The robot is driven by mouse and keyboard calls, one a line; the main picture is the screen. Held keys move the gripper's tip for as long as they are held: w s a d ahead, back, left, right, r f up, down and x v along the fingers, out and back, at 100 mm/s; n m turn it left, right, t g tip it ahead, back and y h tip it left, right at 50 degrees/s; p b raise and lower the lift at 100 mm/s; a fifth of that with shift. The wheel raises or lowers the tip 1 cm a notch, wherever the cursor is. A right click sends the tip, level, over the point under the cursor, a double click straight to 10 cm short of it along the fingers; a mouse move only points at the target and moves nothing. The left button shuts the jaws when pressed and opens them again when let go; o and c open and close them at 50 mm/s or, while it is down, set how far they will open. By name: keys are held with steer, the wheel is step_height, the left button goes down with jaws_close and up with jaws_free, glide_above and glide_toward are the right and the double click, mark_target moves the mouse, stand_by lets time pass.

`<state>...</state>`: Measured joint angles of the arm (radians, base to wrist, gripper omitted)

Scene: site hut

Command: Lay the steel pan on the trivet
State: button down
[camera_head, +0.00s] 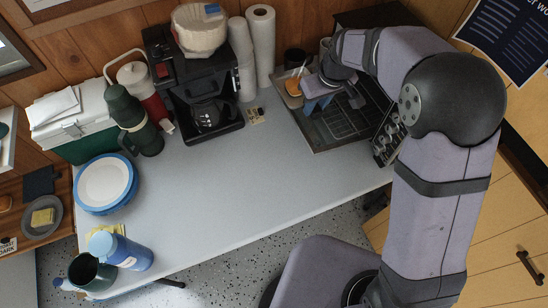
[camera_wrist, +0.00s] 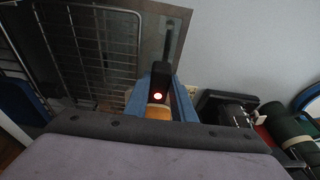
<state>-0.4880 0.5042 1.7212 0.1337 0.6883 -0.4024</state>
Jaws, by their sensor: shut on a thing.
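My gripper (camera_head: 318,104) is at the right side of the table, above the left back part of a flat, steel-edged panel with a wire grid (camera_head: 338,130). In the wrist view its blue fingers (camera_wrist: 160,95) are close around a dark handle-like piece with a red spot and an orange patch. I take this for part of the steel pan; the pan's body is not clear. I cannot pick out the trivet for certain. A white disc with a blue rim (camera_head: 104,184) lies flat on the table at the left.
A coffee maker (camera_head: 208,112) and paper rolls (camera_head: 261,40) stand at the back. A green flask (camera_head: 128,112) and a cooler (camera_head: 72,118) stand back left. A blue bottle (camera_head: 118,252) and dark mug (camera_head: 90,272) are front left. The table's middle (camera_head: 220,180) is clear.

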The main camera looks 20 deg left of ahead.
steer(key=b, duration=1.1)
glide_above(283, 173)
steer(key=w, duration=0.1)
steer(key=x, duration=0.2)
steer(key=s+b, duration=0.1)
steer(key=shift+s+f+b, duration=0.15)
steer(key=shift+f+b, duration=0.2)
steer(key=shift+f, duration=4.6)
steer(key=shift+f, duration=0.2)
steer(key=c, duration=1.5)
jaws_free()
steer(key=shift+d, duration=0.1)
steer(key=shift+r, duration=0.1)
steer(key=p+v, duration=0.1)
steer(key=v, duration=1.1)
steer(key=shift+s+r, duration=0.1)
steer(key=shift+r, duration=0.05)
